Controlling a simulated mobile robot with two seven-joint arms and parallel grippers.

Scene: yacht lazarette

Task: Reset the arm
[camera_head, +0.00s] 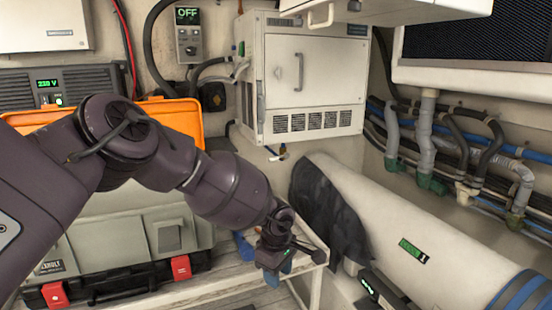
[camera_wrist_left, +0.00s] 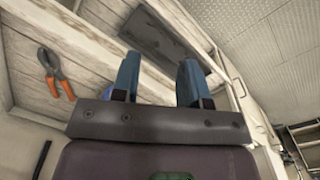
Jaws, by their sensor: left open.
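My left arm (camera_head: 230,190) reaches in from the left in the head view, stretched across the orange case toward the middle. My left gripper (camera_head: 280,271) hangs low over the whitish wooden bench near its right end. In the left wrist view its two blue fingers (camera_wrist_left: 159,78) stand apart with nothing visible between them. Beyond them are pale wooden boards and a dark flat panel (camera_wrist_left: 160,40). My right gripper is not seen.
Orange-handled pliers (camera_wrist_left: 57,75) lie left of the fingers. An orange case (camera_head: 178,116) and a grey-green toolbox (camera_head: 140,235) stand at left. A white cabinet (camera_head: 315,72) is behind; a large pale cylinder (camera_head: 385,215) lies at right, with pipes (camera_head: 425,140) above.

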